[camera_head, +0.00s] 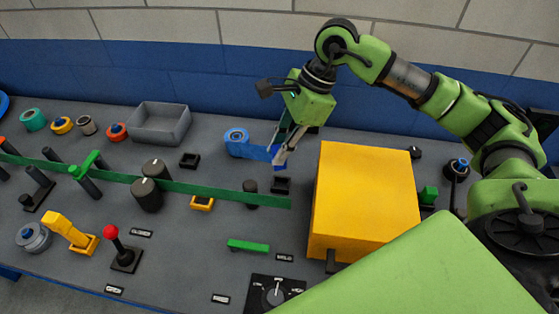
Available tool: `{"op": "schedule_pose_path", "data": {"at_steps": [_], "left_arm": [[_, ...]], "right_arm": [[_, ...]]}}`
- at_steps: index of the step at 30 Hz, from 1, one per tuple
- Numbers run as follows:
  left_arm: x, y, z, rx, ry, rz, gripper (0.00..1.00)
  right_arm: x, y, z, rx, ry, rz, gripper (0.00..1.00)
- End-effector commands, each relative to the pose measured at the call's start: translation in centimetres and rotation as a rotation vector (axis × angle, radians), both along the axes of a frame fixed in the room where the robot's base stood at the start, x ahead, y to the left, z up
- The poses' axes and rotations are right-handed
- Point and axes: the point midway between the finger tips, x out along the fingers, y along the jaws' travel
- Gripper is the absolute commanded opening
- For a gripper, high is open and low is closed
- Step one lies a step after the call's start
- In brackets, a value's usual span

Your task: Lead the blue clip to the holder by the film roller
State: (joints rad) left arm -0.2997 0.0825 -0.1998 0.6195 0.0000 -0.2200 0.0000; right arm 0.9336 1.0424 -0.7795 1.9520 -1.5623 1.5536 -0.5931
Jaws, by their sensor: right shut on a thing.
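My right gripper (282,153) reaches down from the upper right and is shut on the blue clip (279,160), which is mostly hidden by the fingers. A blue film strip (257,152) runs from the blue film roller (237,136) to the clip. A small black square holder (281,185) sits on the panel just below the clip in the picture. Another black square holder (189,160) lies left of the film roller. The height of the clip above the panel is hard to tell. My left gripper is not in view.
A large yellow box (365,195) stands just right of the gripper. A green band (215,191) crosses in front, past dark rollers (147,195). A grey bin (160,122) stands at the back left. A red-knobbed lever (111,232) is at the front.

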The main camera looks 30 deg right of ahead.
Motion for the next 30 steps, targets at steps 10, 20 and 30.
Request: {"op": "schedule_pose_path", "data": {"at_steps": [10, 20, 30], "left_arm": [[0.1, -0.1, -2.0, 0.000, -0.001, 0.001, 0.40], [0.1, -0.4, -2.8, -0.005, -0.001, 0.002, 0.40], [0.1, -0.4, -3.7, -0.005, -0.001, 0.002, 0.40]], "right_arm": [[2.1, -1.8, -5.6, 0.000, 0.003, -0.427, 0.00], [2.3, -1.9, -7.3, 0.000, 0.004, -0.457, 0.00], [2.3, -1.9, -8.9, 0.001, 0.003, -0.456, 0.00]]}}
